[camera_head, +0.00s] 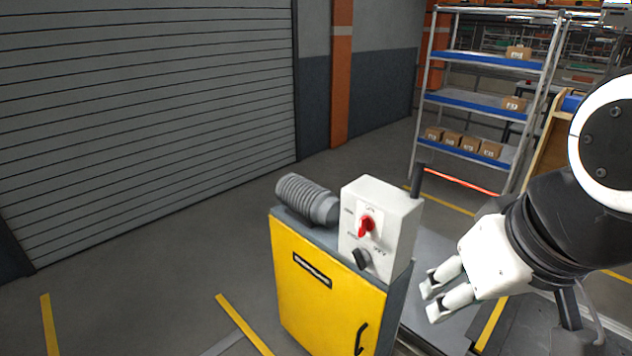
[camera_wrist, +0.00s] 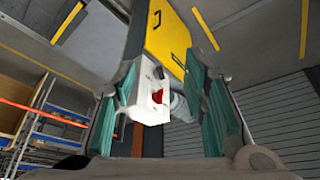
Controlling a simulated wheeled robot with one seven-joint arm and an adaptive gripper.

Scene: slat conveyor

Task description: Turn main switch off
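The main switch is a red rotary knob (camera_head: 366,225) on the front of a light grey control box (camera_head: 396,204). The box stands on top of a yellow cabinet (camera_head: 318,290). A black knob (camera_head: 361,259) sits below the red one. My gripper (camera_head: 432,300) is to the right of the box, apart from it, with its fingers pointing left. In the wrist view the red knob (camera_wrist: 157,96) and the box (camera_wrist: 150,112) show between the two spread fingers (camera_wrist: 160,110). Nothing is held between them. The small lettering around the knobs is too small to read.
A grey ribbed motor (camera_head: 306,198) lies on the cabinet, left of the box. A black handle (camera_head: 361,338) sticks out of the cabinet's front. A shelf rack (camera_head: 490,102) with small cartons stands behind. The floor in front of the roller shutter (camera_head: 140,110) is clear.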

